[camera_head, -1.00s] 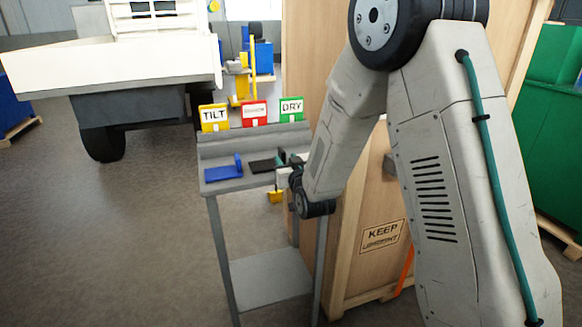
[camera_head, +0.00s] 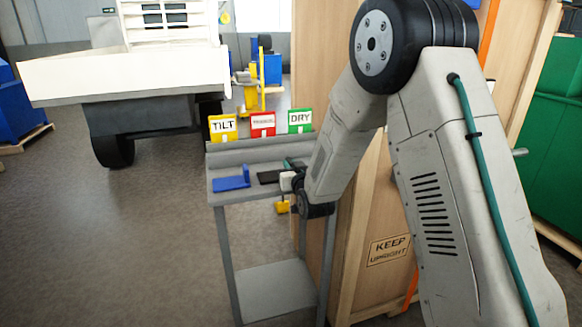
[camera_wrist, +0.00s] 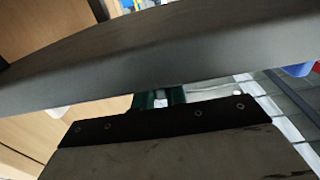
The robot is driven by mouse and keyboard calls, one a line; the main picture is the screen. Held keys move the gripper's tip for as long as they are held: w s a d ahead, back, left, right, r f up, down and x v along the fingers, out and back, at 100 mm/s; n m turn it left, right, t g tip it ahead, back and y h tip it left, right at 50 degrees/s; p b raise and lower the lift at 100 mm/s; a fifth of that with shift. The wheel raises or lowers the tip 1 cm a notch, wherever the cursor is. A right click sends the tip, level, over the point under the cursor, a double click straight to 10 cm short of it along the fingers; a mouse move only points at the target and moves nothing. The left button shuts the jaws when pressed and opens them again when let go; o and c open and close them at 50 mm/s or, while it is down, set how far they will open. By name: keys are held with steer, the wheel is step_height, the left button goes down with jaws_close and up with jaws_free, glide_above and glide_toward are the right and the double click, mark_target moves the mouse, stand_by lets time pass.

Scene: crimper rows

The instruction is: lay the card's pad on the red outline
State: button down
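Three cards stand in a row along the back of a grey stand (camera_head: 226,160). They are a yellow card reading TILT (camera_head: 223,128), a red-framed card (camera_head: 262,124) with blurred lettering, and a green card reading DRY (camera_head: 300,121). I cannot make out a red outline or a card's pad. My gripper (camera_head: 290,180) is small at the stand's right end, beside a flat black piece (camera_head: 268,177), partly hidden by my arm. In the wrist view a black strip with rivets (camera_wrist: 160,122) borders a dark plate (camera_wrist: 180,158), with a green part behind it. I cannot tell whether the fingers are shut.
A blue L-shaped block (camera_head: 231,183) lies on the stand's left part. A tall wooden crate marked KEEP UPRIGHT (camera_head: 385,225) stands close on the right. A green container (camera_head: 550,140) is at the far right. A white truck (camera_head: 120,75) stands behind left. The left floor is clear.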

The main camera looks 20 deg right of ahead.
steer(key=shift+r, duration=2.55)
